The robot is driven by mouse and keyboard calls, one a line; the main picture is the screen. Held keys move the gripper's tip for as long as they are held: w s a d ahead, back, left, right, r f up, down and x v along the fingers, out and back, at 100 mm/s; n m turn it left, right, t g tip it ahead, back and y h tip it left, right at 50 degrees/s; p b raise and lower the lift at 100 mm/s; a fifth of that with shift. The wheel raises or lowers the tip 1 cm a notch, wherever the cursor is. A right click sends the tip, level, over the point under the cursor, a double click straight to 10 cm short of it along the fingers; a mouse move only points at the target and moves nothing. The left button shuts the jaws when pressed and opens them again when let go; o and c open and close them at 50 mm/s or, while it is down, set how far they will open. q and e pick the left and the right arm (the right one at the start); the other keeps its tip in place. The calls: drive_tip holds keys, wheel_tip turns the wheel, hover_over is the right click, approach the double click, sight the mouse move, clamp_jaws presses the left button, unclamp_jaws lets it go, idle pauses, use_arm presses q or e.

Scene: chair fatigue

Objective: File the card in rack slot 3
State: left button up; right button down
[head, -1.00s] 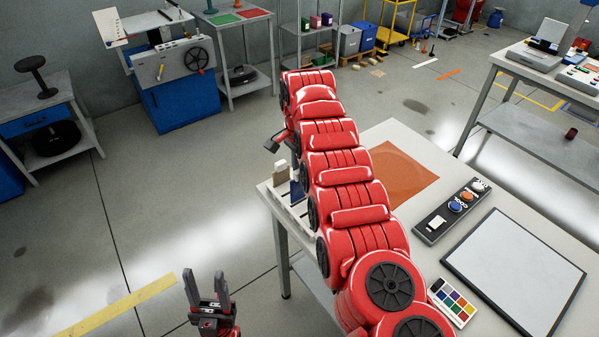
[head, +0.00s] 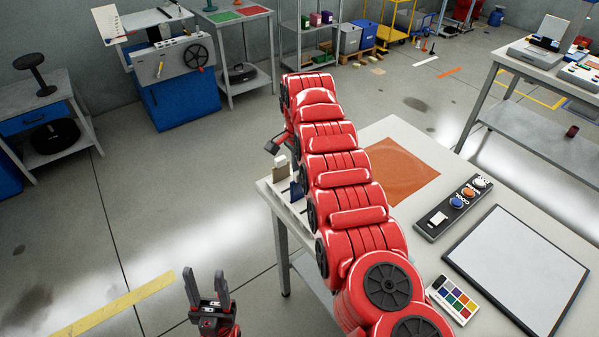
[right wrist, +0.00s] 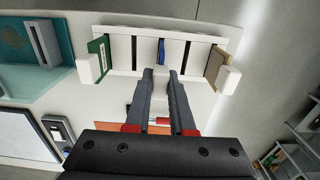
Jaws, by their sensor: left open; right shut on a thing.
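The white rack (right wrist: 145,48) shows in the right wrist view, with dark slots; it also shows at the table's left edge in the head view (head: 297,207). A blue card (right wrist: 162,49) lines up with the rack's middle slot; I cannot tell how deep it sits. A green card (right wrist: 99,52) stands at the rack's left end, a tan card (right wrist: 216,64) at its right end. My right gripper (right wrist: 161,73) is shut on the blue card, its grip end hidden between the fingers. My left gripper (head: 207,288) is open and empty, left of the table.
The white table (head: 405,133) bears an orange mat (head: 400,175), a button panel (head: 453,208), a colour palette (head: 453,299) and a framed white board (head: 518,270). My red right arm hides part of the table and rack. Open floor lies left.

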drive_tip(key=shift+f+b, duration=0.45)
drive_tip(key=shift+f, duration=0.55)
drive_tip(key=c, duration=0.7)
unclamp_jaws()
drive_tip(key=shift+r, duration=0.1)
drive_tip(key=shift+r, duration=0.25)
wheel_tip(320, 180, up, 6)
drive_tip(key=shift+d, duration=0.15)
wheel_tip(320, 180, up, 11)
drive_tip(key=p, duration=1.1)
drive_tip(key=shift+f, duration=0.1)
